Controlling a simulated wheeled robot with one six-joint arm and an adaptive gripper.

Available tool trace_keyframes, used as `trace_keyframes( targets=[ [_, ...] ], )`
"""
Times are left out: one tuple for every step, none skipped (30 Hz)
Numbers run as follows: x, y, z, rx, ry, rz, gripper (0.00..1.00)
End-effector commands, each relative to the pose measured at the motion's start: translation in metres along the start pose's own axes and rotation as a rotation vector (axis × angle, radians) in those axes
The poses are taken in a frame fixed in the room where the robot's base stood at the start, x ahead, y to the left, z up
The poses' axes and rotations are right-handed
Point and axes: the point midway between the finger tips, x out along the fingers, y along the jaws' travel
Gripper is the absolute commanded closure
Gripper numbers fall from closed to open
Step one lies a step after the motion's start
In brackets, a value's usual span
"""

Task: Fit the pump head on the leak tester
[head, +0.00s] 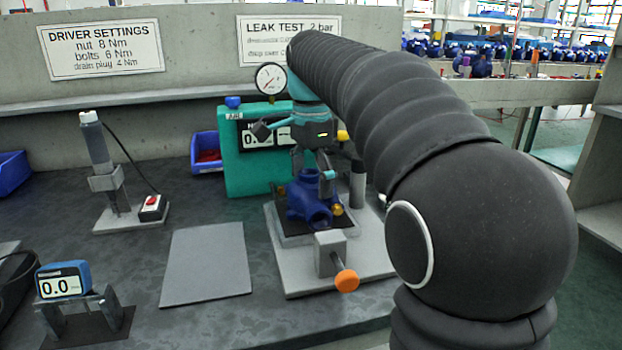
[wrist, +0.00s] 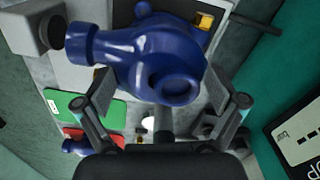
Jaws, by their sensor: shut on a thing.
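The blue pump head (head: 311,204) is at the black pad of the leak tester, in front of the green tester box (head: 240,165). My gripper (head: 312,175) reaches down from above and is shut on the pump head. In the wrist view the pump head (wrist: 150,60) fills the upper middle, between the two fingers of my gripper (wrist: 160,95). The leak tester's grey base plate (head: 320,262) carries a grey block with an orange knob (head: 346,280) in front of the pump head. I cannot tell whether the pump head is fully seated on the pad.
A grey mat (head: 206,262) lies left of the tester, bare. A driver stand (head: 105,180) stands further left, and a blue 0.0 display (head: 62,281) at the front left. Blue bins (head: 207,150) stand at the back. A pressure gauge (head: 271,79) rises behind my gripper.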

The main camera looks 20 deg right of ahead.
Motion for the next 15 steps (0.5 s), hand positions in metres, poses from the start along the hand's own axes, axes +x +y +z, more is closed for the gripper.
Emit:
trace_keyframes(
  targets=[
    [0.0006,0.0001,0.0,0.0,0.0,-0.002,0.5],
    [0.0011,0.0001,0.0,0.0,0.0,-0.002,0.5],
    [0.0018,0.0001,0.0,0.0,0.0,-0.002,0.5],
    [0.0024,0.0001,0.0,0.0,0.0,-0.002,0.5],
    [0.0029,0.0001,0.0,0.0,0.0,-0.002,0.5],
    [0.0036,0.0001,0.0,0.0,0.0,-0.002,0.5],
    [0.0042,0.0001,0.0,0.0,0.0,-0.002,0.5],
    [0.0047,0.0001,0.0,0.0,0.0,-0.002,0.5],
    [0.0055,0.0001,0.0,0.0,0.0,-0.002,0.5],
    [0.006,0.0001,0.0,0.0,0.0,-0.002,0.5],
    [0.0065,0.0001,0.0,0.0,0.0,-0.002,0.5],
    [0.0072,0.0001,0.0,0.0,0.0,-0.002,0.5],
    [0.0077,0.0001,0.0,0.0,0.001,-0.002,0.5],
    [0.0083,0.0,0.0,0.0,0.001,-0.002,0.5],
    [0.009,0.0,0.0,0.0,0.0,-0.002,0.5]
  ],
)
